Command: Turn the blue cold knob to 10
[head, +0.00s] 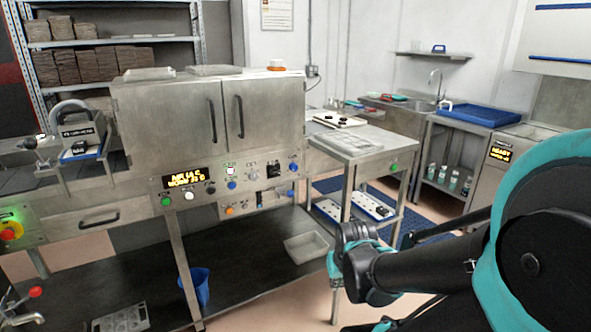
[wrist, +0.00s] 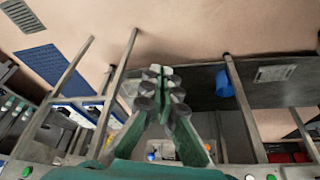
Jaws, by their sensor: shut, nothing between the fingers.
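The steel cabinet's control panel (head: 225,187) carries several knobs and buttons. A small blue round thing (wrist: 152,156) shows between the finger bases there.
A steel side table (head: 352,150) with a lower shelf of white trays stands right of the cabinet. A sink (head: 415,104) and blue tray (head: 480,116) stand at the back right.

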